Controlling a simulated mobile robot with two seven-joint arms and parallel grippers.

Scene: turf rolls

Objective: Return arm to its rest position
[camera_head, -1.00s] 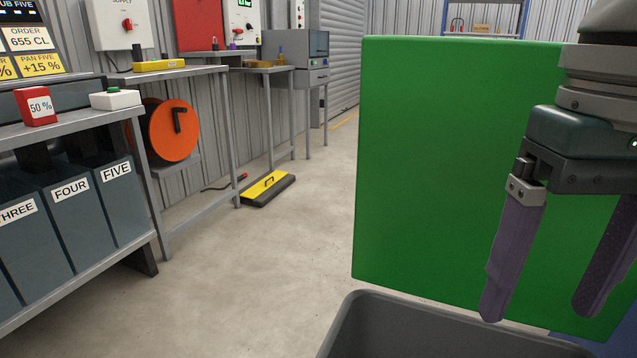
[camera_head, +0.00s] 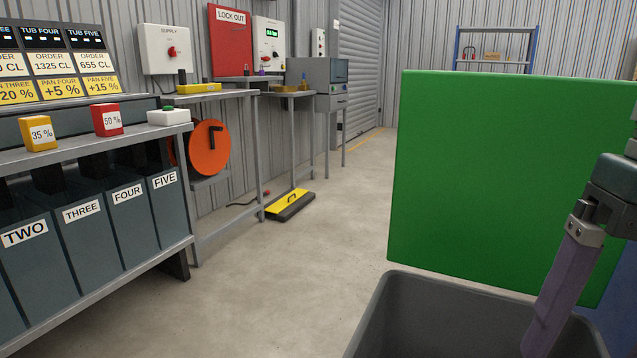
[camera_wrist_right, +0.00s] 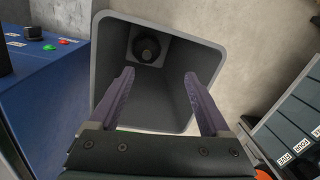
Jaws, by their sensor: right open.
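My right gripper (camera_wrist_right: 158,78) is open in the wrist view. Its two purple fingers stand apart with nothing between them, over a grey bin (camera_wrist_right: 103,50). In the head view only part of this gripper shows at the right edge, one purple finger pointing down over the bin (camera_head: 440,292). A dark round thing (camera_wrist_right: 147,46) sits inside the bin at its far end; I cannot tell what it is. My left gripper is in neither view.
A large green panel (camera_head: 490,180) stands behind the bin. Labelled grey tubs (camera_head: 125,205) stand under a shelf at left. A yellow and black block (camera_head: 290,205) lies on the floor. The floor (camera_head: 320,250) between is clear. A blue cabinet (camera_wrist_right: 45,75) is beside the bin.

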